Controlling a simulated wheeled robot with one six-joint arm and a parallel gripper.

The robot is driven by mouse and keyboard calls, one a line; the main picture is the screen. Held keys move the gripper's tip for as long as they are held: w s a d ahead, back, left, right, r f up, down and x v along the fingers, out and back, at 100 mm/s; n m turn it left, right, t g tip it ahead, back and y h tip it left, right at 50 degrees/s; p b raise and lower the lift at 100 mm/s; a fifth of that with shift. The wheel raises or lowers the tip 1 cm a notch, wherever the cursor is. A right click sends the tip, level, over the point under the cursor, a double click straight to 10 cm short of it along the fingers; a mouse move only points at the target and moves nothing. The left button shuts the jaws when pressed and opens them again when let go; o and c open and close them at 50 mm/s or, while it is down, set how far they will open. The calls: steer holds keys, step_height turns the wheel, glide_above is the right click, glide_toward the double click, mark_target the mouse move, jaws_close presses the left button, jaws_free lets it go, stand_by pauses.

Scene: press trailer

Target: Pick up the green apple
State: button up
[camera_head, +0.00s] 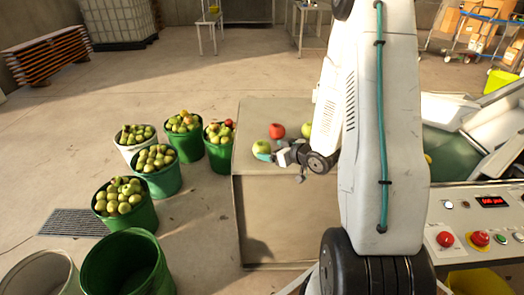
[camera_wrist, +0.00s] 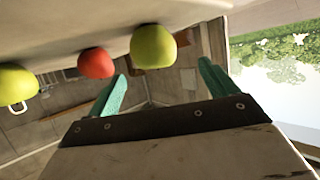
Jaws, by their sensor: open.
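A green apple (camera_head: 261,147) sits on the front left part of a tan table top (camera_head: 250,118). My gripper (camera_head: 268,156) is beside it, low over the table, its teal fingers pointing left in the head view. In the wrist view the same green apple (camera_wrist: 153,46) lies ahead of the gap between the two open fingers (camera_wrist: 163,72), which hold nothing. A red apple (camera_head: 276,131) lies behind it, also in the wrist view (camera_wrist: 96,63).
Several buckets of apples (camera_head: 161,183) stand left of the table, with an empty green bucket (camera_head: 128,264) in front. A control panel with buttons (camera_head: 480,238) and a machine (camera_head: 452,150) are at the right. My arm hides the table's right side.

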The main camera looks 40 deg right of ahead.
mark_target(266, 147)
steer(key=x, duration=0.7)
steer(key=shift+w+d, duration=0.2)
steer(key=shift+d, duration=0.15)
steer(key=shift+c, duration=0.4)
steer(key=c, duration=1.1)
